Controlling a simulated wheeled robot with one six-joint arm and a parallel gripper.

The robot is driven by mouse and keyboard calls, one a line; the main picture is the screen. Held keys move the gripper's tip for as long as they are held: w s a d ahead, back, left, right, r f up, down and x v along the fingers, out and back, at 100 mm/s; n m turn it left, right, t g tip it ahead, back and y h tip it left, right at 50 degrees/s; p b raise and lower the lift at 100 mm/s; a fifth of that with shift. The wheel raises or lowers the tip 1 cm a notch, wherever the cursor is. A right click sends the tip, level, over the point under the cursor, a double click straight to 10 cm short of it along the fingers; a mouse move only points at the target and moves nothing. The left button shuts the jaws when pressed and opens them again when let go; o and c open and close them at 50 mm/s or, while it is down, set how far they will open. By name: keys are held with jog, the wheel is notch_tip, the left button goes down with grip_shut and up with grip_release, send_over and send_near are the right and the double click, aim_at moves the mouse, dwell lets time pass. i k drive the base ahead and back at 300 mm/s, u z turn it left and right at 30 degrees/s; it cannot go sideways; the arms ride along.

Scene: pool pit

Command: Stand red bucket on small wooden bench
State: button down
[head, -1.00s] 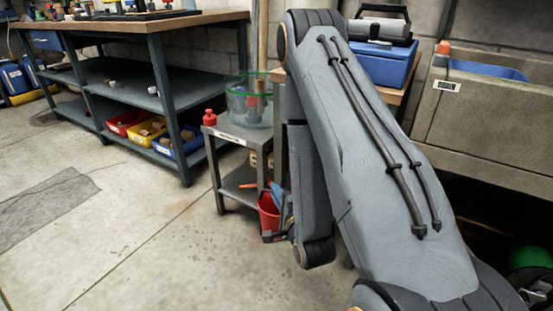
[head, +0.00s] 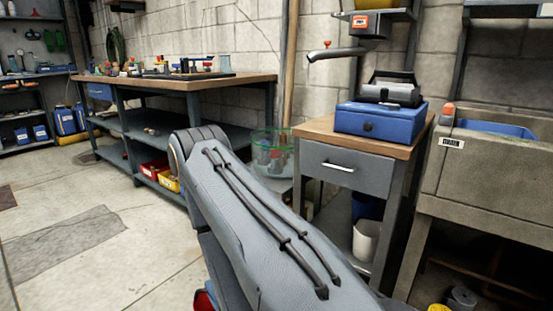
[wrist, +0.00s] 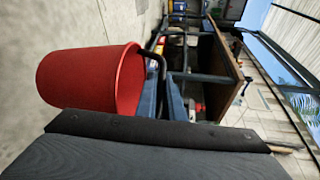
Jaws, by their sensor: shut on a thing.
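The red bucket (wrist: 90,78) fills the left of the wrist view, lying sideways in that turned picture. Its open rim faces right. My gripper (wrist: 163,98) shows there as blue fingers at the rim, shut on the bucket beside a dark curved bar that looks like its handle. The exact grip point is partly hidden by the dark wrist edge. In the head view only a sliver of red (head: 205,298) shows at the bottom, beside my arm, which hides the gripper. I cannot make out a small wooden bench in either view.
A long wood-topped workbench (head: 170,83) stands along the back wall, with bins below. A wood-topped drawer cabinet (head: 345,168) carries a blue toolbox (head: 380,122). A stone sink (head: 490,170) is at right. A clear green-rimmed container (head: 272,155) stands behind my arm. Floor at left is open.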

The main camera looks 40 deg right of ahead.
aim_at(333, 120)
jog(key=u, duration=0.95)
jog(key=i, duration=0.95)
jog(key=z, duration=2.75)
